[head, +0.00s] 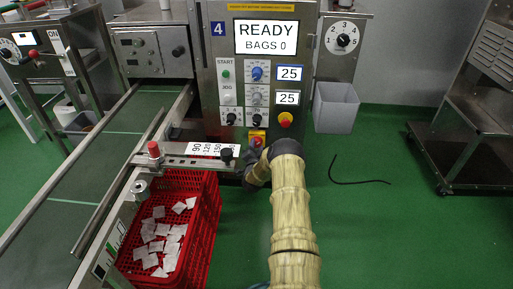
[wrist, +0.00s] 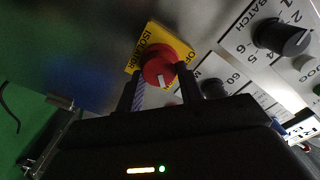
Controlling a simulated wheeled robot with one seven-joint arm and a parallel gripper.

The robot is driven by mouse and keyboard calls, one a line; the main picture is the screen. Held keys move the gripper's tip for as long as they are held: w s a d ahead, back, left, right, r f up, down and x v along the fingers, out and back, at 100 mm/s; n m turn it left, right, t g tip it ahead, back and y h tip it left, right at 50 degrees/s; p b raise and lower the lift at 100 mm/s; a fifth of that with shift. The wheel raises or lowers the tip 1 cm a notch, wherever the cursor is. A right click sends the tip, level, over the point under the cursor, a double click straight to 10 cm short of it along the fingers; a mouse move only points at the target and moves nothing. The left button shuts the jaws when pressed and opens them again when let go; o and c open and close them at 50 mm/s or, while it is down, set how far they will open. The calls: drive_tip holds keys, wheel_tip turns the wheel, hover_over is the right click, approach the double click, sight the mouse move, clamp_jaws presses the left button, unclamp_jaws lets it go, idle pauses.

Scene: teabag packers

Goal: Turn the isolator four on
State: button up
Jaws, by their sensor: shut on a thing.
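The isolator is a red rotary knob (wrist: 158,66) with a white mark, on a yellow plate (wrist: 152,32) lettered ISOLATOR, in the wrist view. In the head view the yellow and red isolator (head: 257,134) sits low on the panel of the machine with the blue 4 label (head: 218,28). My gripper (wrist: 159,78) is at the knob, with one dark finger on each side, shut on it. In the head view my arm hides most of the gripper. The display (head: 266,37) reads READY, BAGS 0.
A red-yellow stop button (head: 285,119) is close to the right of the isolator. Several dials and buttons are above it. A red crate (head: 205,215) with teabags stands at lower left, below a metal rail. A grey bin (head: 336,108) is at right.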

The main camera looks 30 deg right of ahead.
drive_tip(key=shift+f, duration=0.1)
drive_tip(key=o, duration=1)
drive_tip(key=shift+s, duration=0.1)
drive_tip(key=p+v, duration=0.6)
drive_tip(key=v, duration=1.1)
drive_tip(key=shift+a, duration=0.15)
drive_tip(key=shift+s, duration=0.1)
